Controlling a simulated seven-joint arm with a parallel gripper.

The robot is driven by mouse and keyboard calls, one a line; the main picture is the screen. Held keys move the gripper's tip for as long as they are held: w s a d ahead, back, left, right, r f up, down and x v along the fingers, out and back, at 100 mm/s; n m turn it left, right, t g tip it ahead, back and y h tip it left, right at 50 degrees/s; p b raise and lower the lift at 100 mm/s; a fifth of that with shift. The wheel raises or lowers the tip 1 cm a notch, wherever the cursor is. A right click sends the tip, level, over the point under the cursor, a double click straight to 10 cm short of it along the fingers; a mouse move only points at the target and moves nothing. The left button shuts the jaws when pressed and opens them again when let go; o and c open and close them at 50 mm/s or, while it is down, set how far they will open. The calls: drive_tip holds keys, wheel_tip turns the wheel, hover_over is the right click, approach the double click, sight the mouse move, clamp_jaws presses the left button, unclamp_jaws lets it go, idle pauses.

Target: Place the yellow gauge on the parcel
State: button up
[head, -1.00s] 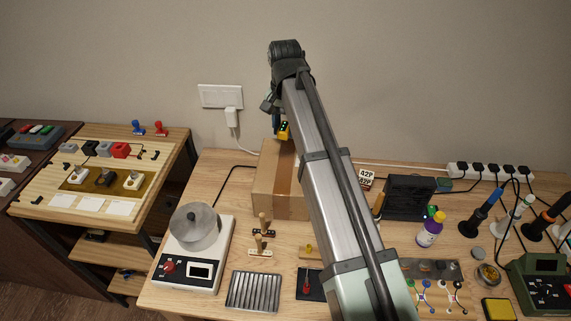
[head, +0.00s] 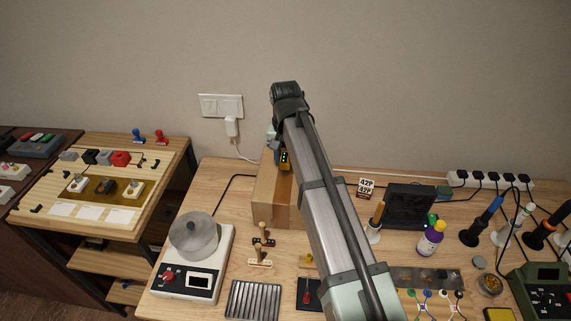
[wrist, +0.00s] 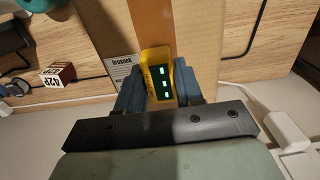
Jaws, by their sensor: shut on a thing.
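The yellow gauge (wrist: 160,75) has a dark face with green lit marks. It is between the two blue-grey fingers of my gripper (wrist: 160,92), which is shut on it. In the head view the gauge (head: 285,160) shows small beside my arm, in front of the upper part of the parcel (head: 272,198). The parcel is a brown cardboard box with a tape strip, partly hidden by my arm. In the wrist view the parcel (wrist: 203,45) lies behind the gauge, with a white printed label. I cannot tell whether gauge and parcel touch.
A white scale (head: 185,276) with a round pan stands left of the parcel. Wooden-handled tools (head: 261,248) stand in front of it. A black boxy device (head: 408,205) and a small number block (head: 366,187) are to the right. A wall socket (head: 221,105) is behind.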

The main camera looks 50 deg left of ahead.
sight(286, 157)
drive_tip(key=shift+f, duration=1.3)
drive_tip(key=shift+f, duration=0.15)
drive_tip(key=o, duration=1.1)
wheel_tip(286, 157, up, 12)
drive_tip(key=shift+r, duration=0.15)
